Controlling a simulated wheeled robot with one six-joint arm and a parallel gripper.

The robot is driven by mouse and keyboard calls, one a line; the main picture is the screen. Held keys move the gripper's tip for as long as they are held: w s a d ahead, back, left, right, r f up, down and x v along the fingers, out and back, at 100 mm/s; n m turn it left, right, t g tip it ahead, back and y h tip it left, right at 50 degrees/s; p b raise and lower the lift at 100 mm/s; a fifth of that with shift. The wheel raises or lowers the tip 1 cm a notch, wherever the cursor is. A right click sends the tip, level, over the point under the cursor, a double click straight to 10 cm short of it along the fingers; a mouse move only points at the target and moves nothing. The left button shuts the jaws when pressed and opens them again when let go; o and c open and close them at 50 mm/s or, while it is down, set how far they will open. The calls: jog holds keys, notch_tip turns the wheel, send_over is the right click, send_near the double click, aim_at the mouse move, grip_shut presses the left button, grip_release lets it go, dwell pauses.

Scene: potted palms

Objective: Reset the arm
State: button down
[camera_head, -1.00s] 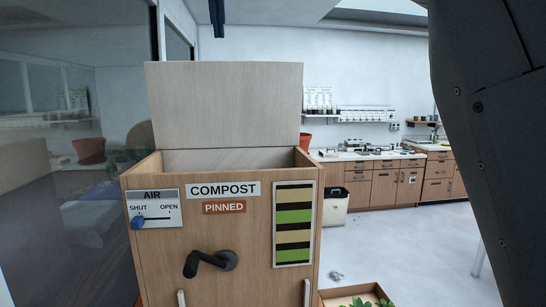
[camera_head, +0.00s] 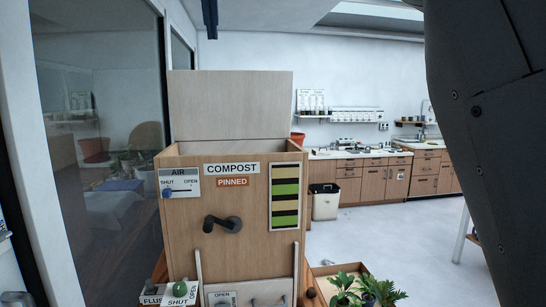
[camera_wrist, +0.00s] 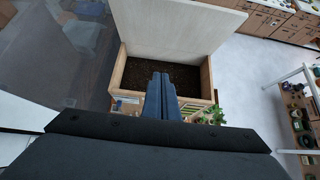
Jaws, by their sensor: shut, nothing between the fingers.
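My gripper (camera_wrist: 161,92) shows in the wrist view as two dark blue fingers pressed together, shut and empty. In that view it lies in front of the open wooden compost box (camera_wrist: 206,74), with dark compost (camera_wrist: 150,72) inside. My gripper is not visible in the head view; part of my arm fills the right edge there. The compost box (camera_head: 240,255) stands upright in the head view with its lid (camera_head: 230,104) raised. Its front has a black crank handle (camera_head: 222,224), a "PINNED" label and an air slider (camera_head: 167,193) at the "SHUT" end.
A white bin (camera_head: 325,204) stands by the back counter (camera_head: 360,155). A glass wall (camera_head: 95,130) is on the left. A shelf rack (camera_wrist: 298,115) stands at right in the wrist view. Open floor lies right of the box.

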jog(key=w+d+f+m+g+h+b, duration=0.15)
jog(key=d+f+m, duration=0.45)
jog(key=f, duration=0.7)
jog(key=d+f+m+g+b, duration=0.15)
jog(key=d+f+m, duration=0.45)
jog(key=f, duration=0.8)
jog(key=w+d+f+m+g+b, duration=0.15)
jog(key=d+f+m, duration=0.45)
jog(key=f, duration=0.7)
jog(key=s+d+f+m+g+b, duration=0.1)
jog(key=s+d+f+m, duration=0.4)
jog(key=s+f, duration=0.4)
jog(key=s+d+f+m+g+b, duration=0.1)
jog(key=s+d+f+m+b, duration=0.1)
jog(key=s+d+f+m, duration=0.3)
jog(key=s+d+f+m+g+b, duration=0.1)
jog(key=s+d+f+m, duration=0.4)
jog(key=f, duration=1.2)
jog(key=s+m+g, duration=0.1)
jog(key=s+m, duration=0.3)
jog(key=s, duration=0.3)
jog(key=shift+s+d+m+b, duration=0.3)
jog(key=shift+m+b, duration=0.1)
